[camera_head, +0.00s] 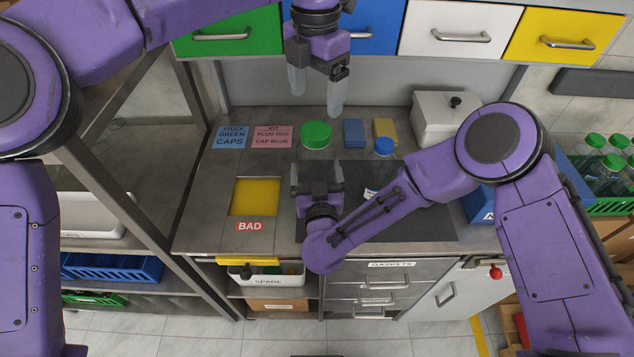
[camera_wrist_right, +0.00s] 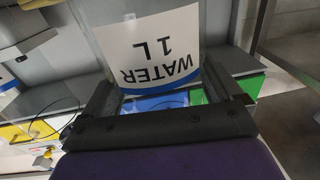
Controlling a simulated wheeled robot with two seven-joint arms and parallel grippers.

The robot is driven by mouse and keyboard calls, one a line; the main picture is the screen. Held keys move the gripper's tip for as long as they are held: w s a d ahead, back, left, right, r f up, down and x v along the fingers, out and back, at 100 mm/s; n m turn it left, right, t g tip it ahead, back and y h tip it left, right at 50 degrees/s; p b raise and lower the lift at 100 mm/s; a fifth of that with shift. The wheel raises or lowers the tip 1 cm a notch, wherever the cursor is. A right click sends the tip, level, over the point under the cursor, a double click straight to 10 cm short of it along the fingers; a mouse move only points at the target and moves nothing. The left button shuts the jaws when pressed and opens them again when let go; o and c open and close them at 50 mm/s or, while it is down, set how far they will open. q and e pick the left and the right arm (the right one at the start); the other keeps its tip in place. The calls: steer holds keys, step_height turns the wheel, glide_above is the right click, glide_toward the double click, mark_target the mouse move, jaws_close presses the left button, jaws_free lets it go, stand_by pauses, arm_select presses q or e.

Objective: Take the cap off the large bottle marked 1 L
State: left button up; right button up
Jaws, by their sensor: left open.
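The large bottle shows its "WATER 1 L" label (camera_wrist_right: 155,50) upside down in the right wrist view. In the head view its green cap (camera_head: 316,135) is on top, and its clear body is hard to make out. My right gripper (camera_head: 318,177) has its fingers on either side of the bottle's body, below the cap, and appears shut on it; the contact itself is not clear. In the right wrist view this gripper (camera_wrist_right: 163,85) also spans the bottle. My left gripper (camera_head: 316,100) is open and empty, pointing down above the green cap and apart from it.
A blue-capped bottle (camera_head: 384,146) stands to the right, partly behind my right arm. A yellow recess (camera_head: 256,197) marked BAD lies at the left. A white box (camera_head: 446,117) stands back right. Coloured drawers (camera_head: 460,28) hang above the counter. Green-capped bottles (camera_head: 602,160) stand far right.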

mark_target(316, 129)
arm_select(q)
steer(key=shift+w, duration=0.2)
arm_select(e)
steer(key=shift+w+f, duration=0.15)
steer(key=c, duration=1)
steer(key=shift+c, duration=0.3)
arm_select(q)
steer(key=m, duration=0.4)
steer(key=shift+a, duration=0.1)
steer(key=m, duration=0.6)
steer(key=shift+w, duration=0.1)
steer(key=m, duration=0.6)
steer(key=shift+f, duration=0.1)
steer(key=m, duration=0.6)
steer(key=shift+f, duration=0.1)
step_height(316, 129, down, 8)
steer(key=shift+r, duration=0.1)
arm_select(e)
steer(key=shift+s+f, duration=0.2)
steer(key=shift+f, duration=0.05)
arm_select(q)
steer(key=shift+c, duration=0.3)
